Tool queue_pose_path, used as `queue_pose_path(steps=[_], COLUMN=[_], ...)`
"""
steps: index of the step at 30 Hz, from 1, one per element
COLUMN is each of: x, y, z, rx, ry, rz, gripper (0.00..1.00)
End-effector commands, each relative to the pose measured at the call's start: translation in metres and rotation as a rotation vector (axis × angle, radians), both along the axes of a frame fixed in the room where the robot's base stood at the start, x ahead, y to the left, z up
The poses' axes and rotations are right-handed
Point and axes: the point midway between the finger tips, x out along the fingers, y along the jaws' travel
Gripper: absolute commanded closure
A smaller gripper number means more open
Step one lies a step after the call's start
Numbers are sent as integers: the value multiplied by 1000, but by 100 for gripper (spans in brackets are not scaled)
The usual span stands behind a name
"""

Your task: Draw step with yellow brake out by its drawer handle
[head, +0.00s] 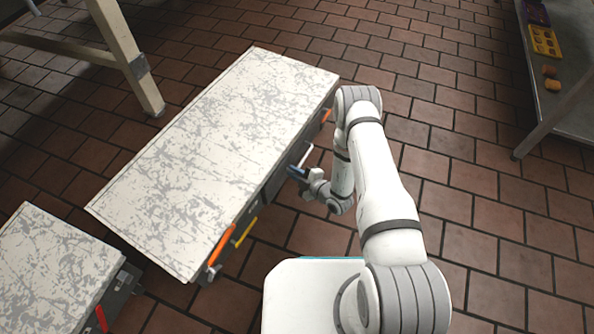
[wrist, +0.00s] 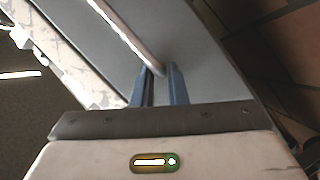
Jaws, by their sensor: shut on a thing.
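The step with the yellow brake (head: 215,140) is a long, low bench with a scuffed white and grey top. Its yellow brake (head: 246,232) sits on the right-hand side, toward the near end. The pale bar of the drawer handle (head: 307,154) shows on the same side, farther along. My gripper (head: 297,173) is at this side, shut on the drawer handle. In the wrist view the handle (wrist: 122,32) runs diagonally down to the two blue-grey fingers (wrist: 160,82), which close around its lower end. The fingers hide part of the bar.
Orange levers (head: 222,246) (head: 326,115) stick out near both ends of the step's side. A second scuffed step (head: 50,265) with a red lever (head: 101,318) stands at lower left. A table leg (head: 130,60) is at upper left, a metal table (head: 560,100) at right. Tiled floor between is clear.

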Motion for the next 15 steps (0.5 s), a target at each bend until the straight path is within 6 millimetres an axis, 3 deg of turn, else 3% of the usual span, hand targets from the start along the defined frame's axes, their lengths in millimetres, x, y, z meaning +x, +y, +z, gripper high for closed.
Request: queue_pose_path(steps=[3, 12, 13, 15], x=[-9, -9, -9, -9], y=[2, 2, 2, 2], z=[-4, -5, -5, -4], rx=[-3, -4, -5, -4], ry=[14, 11, 11, 11], rz=[5, 5, 4, 4], gripper=[100, 100, 85, 79])
